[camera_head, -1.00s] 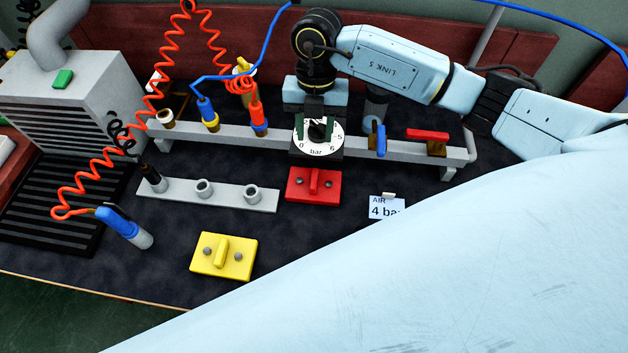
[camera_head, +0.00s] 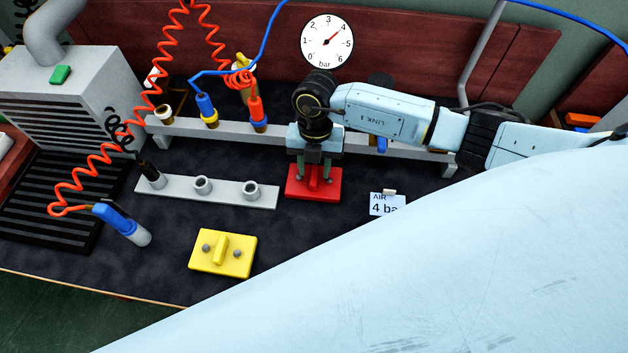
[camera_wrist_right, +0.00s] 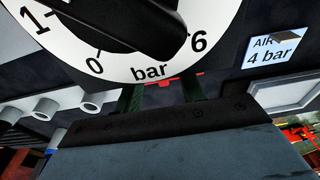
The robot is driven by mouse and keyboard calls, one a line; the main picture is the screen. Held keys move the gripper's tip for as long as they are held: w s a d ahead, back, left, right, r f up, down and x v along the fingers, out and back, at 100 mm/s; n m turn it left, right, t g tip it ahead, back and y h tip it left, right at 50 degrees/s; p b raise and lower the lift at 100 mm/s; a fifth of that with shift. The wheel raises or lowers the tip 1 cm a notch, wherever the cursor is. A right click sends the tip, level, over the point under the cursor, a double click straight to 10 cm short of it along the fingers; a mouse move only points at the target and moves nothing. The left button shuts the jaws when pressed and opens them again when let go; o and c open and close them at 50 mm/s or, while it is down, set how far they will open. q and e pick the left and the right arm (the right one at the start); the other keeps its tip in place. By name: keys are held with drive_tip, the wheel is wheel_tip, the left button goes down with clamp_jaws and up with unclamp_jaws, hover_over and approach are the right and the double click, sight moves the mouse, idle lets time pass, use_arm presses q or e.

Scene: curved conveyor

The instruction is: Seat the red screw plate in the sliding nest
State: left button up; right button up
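The red screw plate (camera_head: 331,190) lies on the dark bench in the head view, with an upright grip bar in its middle. My right gripper (camera_head: 314,178) is low over it, its two fingers apart on either side of the bar. A gap shows between fingers and bar, so it looks open. In the right wrist view its green fingers (camera_wrist_right: 160,94) are spread, their tips hidden behind a dial; only slivers of red show beyond. I cannot make out the sliding nest. My left gripper is not in view.
A dial with a black knob (camera_wrist_right: 125,20) stands close to the right gripper. A yellow plate (camera_head: 236,266), a grey socket strip (camera_head: 226,193) and a 4 bar sign (camera_head: 382,205) lie nearby. A grey rail (camera_head: 180,127) and round gauge (camera_head: 327,41) are behind.

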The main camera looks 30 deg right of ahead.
drive_tip(key=shift+s+f, duration=0.1)
drive_tip(key=shift+f, duration=0.6)
drive_tip(key=shift+c, duration=0.4)
clamp_jaws()
drive_tip(key=shift+r, duration=0.15)
